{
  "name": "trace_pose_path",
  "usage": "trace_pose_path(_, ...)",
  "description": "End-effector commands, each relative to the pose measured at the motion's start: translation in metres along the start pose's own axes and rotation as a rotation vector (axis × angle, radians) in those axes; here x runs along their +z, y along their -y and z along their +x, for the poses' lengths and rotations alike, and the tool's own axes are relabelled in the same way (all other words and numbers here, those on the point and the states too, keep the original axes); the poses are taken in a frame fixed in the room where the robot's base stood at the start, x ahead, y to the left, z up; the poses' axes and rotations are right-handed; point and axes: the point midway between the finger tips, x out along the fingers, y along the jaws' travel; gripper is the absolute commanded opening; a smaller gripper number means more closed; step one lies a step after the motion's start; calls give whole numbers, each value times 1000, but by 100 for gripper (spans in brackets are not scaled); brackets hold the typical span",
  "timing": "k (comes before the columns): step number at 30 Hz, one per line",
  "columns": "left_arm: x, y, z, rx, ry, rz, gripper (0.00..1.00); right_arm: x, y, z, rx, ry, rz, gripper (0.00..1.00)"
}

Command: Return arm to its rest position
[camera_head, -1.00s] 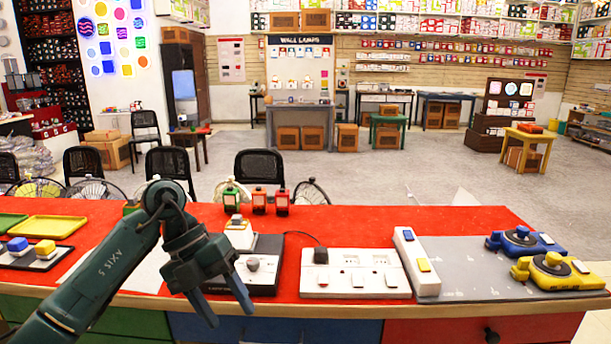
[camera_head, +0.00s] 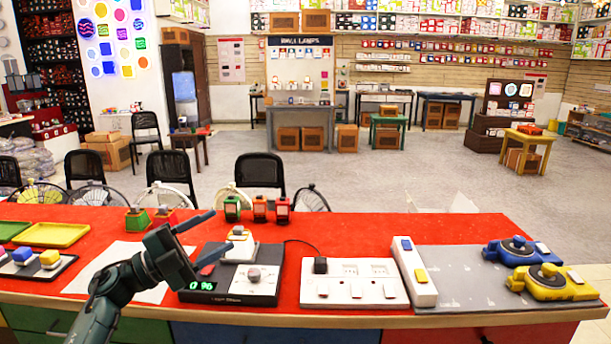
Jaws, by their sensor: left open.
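My left arm (camera_head: 118,292), dark green, comes in from the bottom left and is bent over the front of the red table. Its gripper (camera_head: 223,229) points up and to the right, with two blue-grey fingers spread apart and nothing between them. In the picture it overlaps the left side of a black device (camera_head: 262,284) with a green lit display and a grey knob. I cannot tell its exact height above the table. My right gripper is not in view.
The red table (camera_head: 360,228) holds a white socket panel (camera_head: 352,290), a white switch strip (camera_head: 413,272), blue (camera_head: 517,251) and yellow (camera_head: 551,283) devices on a grey mat, small lamp-like items (camera_head: 260,209) and a yellow tray (camera_head: 54,234). Black chairs (camera_head: 258,171) stand behind.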

Motion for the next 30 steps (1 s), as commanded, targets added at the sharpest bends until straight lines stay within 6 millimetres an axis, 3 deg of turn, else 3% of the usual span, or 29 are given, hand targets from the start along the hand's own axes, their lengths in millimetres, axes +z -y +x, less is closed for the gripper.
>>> trace_pose_path(1, 15, 23, -2, -123, 80, -10, 54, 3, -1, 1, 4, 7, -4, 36)
trace_pose_path(3, 40, 52, -12, -282, 208, -40, 54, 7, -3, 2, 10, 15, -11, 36)
trace_pose_path(6, 78, 78, -36, -466, 411, -117, 54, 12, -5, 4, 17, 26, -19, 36)
trace_pose_path(9, 113, 85, -63, -583, 609, -222, 54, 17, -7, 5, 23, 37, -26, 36)
trace_pose_path(13, 147, 73, -94, -646, 824, -368, 54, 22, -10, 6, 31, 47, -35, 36)
trace_pose_path(20, 178, 26, -130, -618, 1115, -627, 54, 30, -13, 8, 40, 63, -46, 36)
trace_pose_path(21, 177, 8, -133, -594, 1142, -659, 54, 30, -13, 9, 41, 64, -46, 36)
trace_pose_path(26, 152, -64, -139, -516, 1154, -709, 54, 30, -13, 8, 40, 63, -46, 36)
trace_pose_path(30, 118, -132, -147, -442, 1172, -775, 54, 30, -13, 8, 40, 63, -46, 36)
